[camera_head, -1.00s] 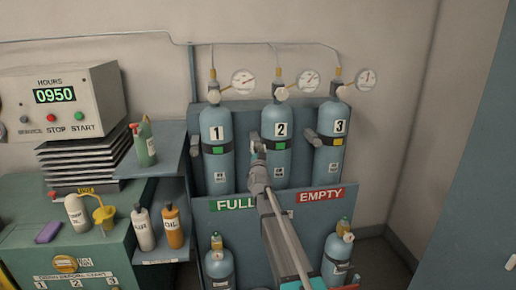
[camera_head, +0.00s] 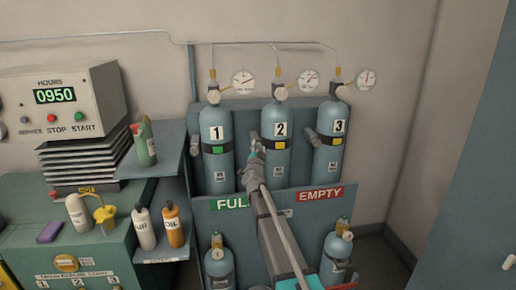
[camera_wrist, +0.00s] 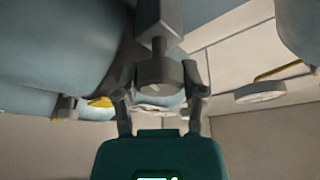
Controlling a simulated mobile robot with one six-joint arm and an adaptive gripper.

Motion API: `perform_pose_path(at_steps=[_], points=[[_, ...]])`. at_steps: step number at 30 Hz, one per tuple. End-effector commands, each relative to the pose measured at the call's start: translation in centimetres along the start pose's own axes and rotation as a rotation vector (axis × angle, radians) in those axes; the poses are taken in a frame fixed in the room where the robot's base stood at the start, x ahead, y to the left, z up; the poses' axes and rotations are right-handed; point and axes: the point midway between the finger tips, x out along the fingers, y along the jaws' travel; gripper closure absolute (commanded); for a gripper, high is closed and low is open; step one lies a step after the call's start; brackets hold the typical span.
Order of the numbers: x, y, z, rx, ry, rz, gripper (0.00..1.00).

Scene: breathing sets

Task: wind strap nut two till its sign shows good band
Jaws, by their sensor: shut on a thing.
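Cylinder two (camera_head: 276,165) stands upright in the middle of the rack, with a black strap around it. The small sign (camera_head: 281,145) on its strap is yellow. Strap nut two (camera_head: 254,136) sits at the left side of that cylinder; in the wrist view it is a grey round knob (camera_wrist: 157,74) on a square block. My gripper (camera_head: 254,158) has come up from below and is shut on this nut, with a finger on each side in the wrist view (camera_wrist: 158,92). My fingers and arm partly hide the nut in the head view.
Cylinder one (camera_head: 217,170) has a green sign and cylinder three (camera_head: 331,162) a yellow one, each close beside cylinder two. A rack panel (camera_head: 235,245) with FULL and EMPTY labels lies below. A shelf with bottles and a green cabinet (camera_head: 95,250) are at left.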

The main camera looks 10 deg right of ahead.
Motion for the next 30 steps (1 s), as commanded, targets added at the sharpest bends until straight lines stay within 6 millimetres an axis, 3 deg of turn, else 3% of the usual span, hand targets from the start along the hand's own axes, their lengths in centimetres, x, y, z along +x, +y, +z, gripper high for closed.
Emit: perform_pose_path(at_steps=[2,3,9,30], points=[[0.14,0.01,-0.02,-0.001,0.002,0.0,0.93],[0.13,0.01,-0.02,-0.001,0.002,0.0,0.44],[0.08,-0.01,0.0,-0.001,0.001,0.0,0.11],[-0.02,0.0,0.05,-0.048,0.0,-0.02,0.11]])
